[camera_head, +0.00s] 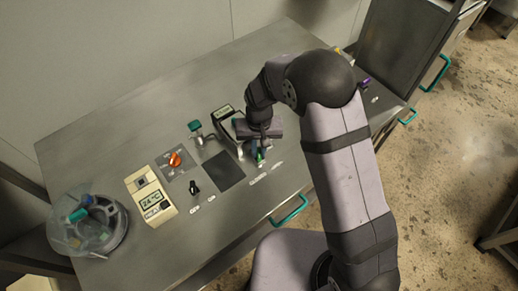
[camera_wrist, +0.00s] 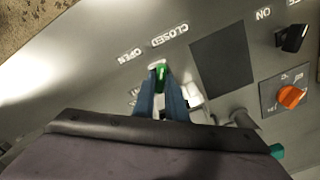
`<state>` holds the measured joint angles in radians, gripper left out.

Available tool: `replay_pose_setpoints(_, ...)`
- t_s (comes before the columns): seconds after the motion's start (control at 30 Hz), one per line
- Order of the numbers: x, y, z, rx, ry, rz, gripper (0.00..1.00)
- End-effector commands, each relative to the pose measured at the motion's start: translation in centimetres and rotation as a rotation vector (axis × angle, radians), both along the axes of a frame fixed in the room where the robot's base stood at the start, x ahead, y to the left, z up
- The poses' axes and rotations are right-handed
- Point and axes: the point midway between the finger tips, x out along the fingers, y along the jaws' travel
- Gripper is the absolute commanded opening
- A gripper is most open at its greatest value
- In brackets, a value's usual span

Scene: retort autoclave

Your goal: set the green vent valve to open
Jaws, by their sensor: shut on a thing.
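The green vent valve (camera_wrist: 162,78) shows as a small green handle on the grey panel in the wrist view. The printed words CLOSED (camera_wrist: 170,36) and OPEN (camera_wrist: 131,55) appear upside down beyond it. The handle's outer end lies near both words, and I cannot tell for certain which setting it marks. My gripper (camera_wrist: 161,84) has its blue fingers on both sides of the handle and is shut on it. In the head view the green valve (camera_head: 260,157) shows just below my gripper (camera_head: 256,149), and the arm hides part of this area.
An orange knob (camera_head: 175,158), a black switch (camera_head: 194,187), a dark flat rectangle (camera_head: 223,172) and a teal-handled lever (camera_head: 194,125) are left of my gripper. A temperature display box (camera_head: 150,198) and a round clear container (camera_head: 85,222) stand farther left.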

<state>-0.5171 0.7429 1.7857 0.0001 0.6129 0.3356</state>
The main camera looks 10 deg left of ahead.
Motion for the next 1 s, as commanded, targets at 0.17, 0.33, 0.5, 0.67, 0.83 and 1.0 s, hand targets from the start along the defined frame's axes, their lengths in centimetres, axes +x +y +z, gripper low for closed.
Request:
replay_pose_setpoints(0.17, 0.03, 0.01, 0.04, 0.0, 0.0, 0.041, 0.0)
replay_pose_setpoints(0.33, 0.04, 0.04, 0.04, 0.0, -0.001, 0.128, 0.0)
replay_pose_setpoints(0.5, 0.04, 0.09, 0.05, 0.0, -0.001, 0.261, 0.0)
replay_pose_setpoints(0.67, 0.04, 0.13, 0.06, 0.0, -0.001, 0.41, 0.0)
replay_pose_setpoints(0.83, 0.01, 0.15, 0.07, 0.0, -0.001, 0.571, 0.0)
replay_pose_setpoints(1.0, -0.01, 0.18, 0.07, 0.0, -0.001, 0.733, 0.0)
